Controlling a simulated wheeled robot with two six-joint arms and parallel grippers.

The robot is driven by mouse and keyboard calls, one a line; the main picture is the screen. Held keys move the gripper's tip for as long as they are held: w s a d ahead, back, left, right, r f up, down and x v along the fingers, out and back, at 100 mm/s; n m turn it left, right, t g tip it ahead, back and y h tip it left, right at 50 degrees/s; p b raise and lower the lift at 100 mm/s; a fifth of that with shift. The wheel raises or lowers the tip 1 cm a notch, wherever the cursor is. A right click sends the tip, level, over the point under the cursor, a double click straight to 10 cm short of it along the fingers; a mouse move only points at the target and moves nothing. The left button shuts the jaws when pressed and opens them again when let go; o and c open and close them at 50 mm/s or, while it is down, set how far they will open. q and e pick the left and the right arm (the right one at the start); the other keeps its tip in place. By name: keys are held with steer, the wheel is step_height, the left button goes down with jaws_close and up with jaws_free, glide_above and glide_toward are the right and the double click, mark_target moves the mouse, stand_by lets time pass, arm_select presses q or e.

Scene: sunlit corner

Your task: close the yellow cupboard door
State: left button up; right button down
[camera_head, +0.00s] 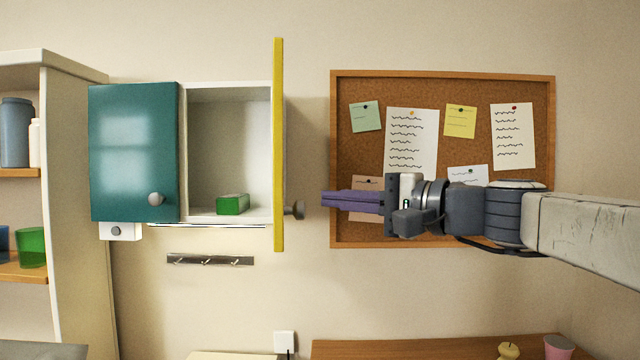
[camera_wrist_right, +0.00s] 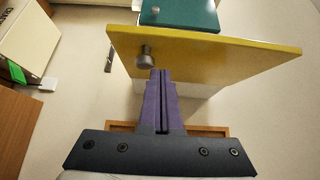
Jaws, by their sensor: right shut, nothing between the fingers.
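The yellow cupboard door (camera_head: 279,150) stands open, swung out from the right side of the wall cupboard (camera_head: 228,88) and seen nearly edge-on in the head view. Its round grey knob (camera_head: 297,210) points right. In the right wrist view the yellow door (camera_wrist_right: 220,55) spans the middle, with its knob (camera_wrist_right: 145,57) near the left. My right gripper (camera_head: 323,198) is shut and empty, to the right of the door near knob height. In the right wrist view its purple fingertips (camera_wrist_right: 160,72) lie close to the knob and door; contact cannot be told. My left gripper is not in view.
A teal door (camera_head: 135,150) covers the cupboard's left half. A green box (camera_head: 232,204) sits inside the open right half. A cork board (camera_head: 450,90) hangs on the wall behind my right arm. A hook rail (camera_head: 210,260) is below the cupboard. A shelf unit (camera_head: 85,200) stands left.

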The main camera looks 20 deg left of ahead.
arm_select(q)
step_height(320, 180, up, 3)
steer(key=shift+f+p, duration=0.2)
steer(key=shift+p, duration=0.7)
arm_select(e)
steer(key=a, duration=0.2)
steer(key=s+a, duration=0.1)
steer(key=a, duration=0.2)
steer(key=shift+s, duration=0.2)
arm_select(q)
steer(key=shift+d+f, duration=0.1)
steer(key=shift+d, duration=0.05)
arm_select(e)
steer(key=shift+a+f, duration=0.1)
